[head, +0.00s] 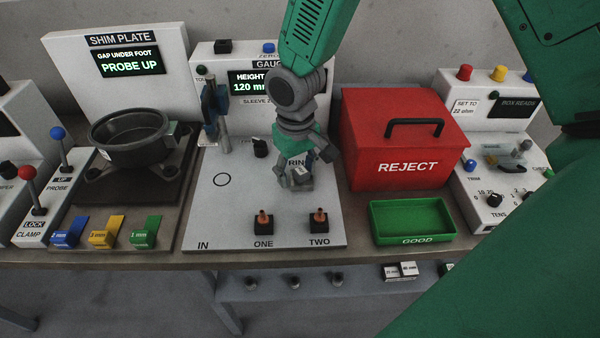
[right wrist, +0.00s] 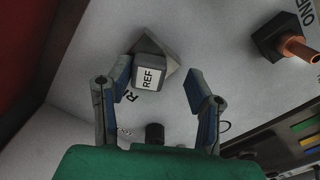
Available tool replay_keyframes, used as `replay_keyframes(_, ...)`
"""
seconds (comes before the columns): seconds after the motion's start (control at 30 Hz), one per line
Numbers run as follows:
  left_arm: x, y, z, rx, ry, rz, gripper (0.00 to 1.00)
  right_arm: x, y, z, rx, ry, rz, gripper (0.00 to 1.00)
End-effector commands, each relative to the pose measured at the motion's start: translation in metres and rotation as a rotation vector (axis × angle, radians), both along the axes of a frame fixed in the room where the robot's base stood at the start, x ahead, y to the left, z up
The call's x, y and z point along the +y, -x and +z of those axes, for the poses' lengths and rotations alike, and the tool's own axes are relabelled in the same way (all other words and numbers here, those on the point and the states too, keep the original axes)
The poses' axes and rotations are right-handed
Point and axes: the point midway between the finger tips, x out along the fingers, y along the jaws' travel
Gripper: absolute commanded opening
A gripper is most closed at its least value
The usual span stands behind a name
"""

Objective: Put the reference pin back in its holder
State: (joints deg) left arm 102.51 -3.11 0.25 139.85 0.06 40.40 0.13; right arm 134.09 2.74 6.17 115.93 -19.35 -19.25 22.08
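A grey block labelled REF (right wrist: 150,76), which I take to be the reference pin, lies between the fingers of my right gripper (right wrist: 157,78) in the right wrist view. The left-hand finger is close to it or touching; a clear gap separates it from the right-hand finger. A wider grey shape shows behind the block; I cannot tell whether that is its holder. In the head view my right gripper (head: 300,177) hangs open low over the gauge plate (head: 225,220), above TWO, partly covering the block and a printed label. My left gripper is not in view.
Copper-coloured fittings stand in black sockets at ONE (head: 263,222) and TWO (head: 319,222). A red REJECT box (head: 400,165) and a green GOOD tray (head: 410,240) stand close at right. The blue-and-grey gauge stand (head: 215,115) is at left.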

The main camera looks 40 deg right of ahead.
Motion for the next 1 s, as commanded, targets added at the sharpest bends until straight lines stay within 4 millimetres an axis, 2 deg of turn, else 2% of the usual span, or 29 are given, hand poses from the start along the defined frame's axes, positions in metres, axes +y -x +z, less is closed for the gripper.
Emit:
replay_keyframes(0.17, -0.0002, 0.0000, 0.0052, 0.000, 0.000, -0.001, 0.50, -0.0064, 0.0002, 0.0010, 0.001, -0.001, -0.001, 0.47)
replay_keyframes(0.5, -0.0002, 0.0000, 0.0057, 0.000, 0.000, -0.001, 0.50, -0.0060, 0.0002, 0.0007, 0.000, 0.003, 0.000, 0.47)
replay_keyframes(0.63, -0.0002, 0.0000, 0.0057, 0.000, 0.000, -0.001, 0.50, -0.0065, 0.0003, 0.0006, 0.000, 0.002, 0.000, 0.01)
replay_keyframes(1.0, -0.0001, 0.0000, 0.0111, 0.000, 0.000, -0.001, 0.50, -0.0071, 0.0003, 0.0055, 0.000, 0.000, 0.000, 0.00)
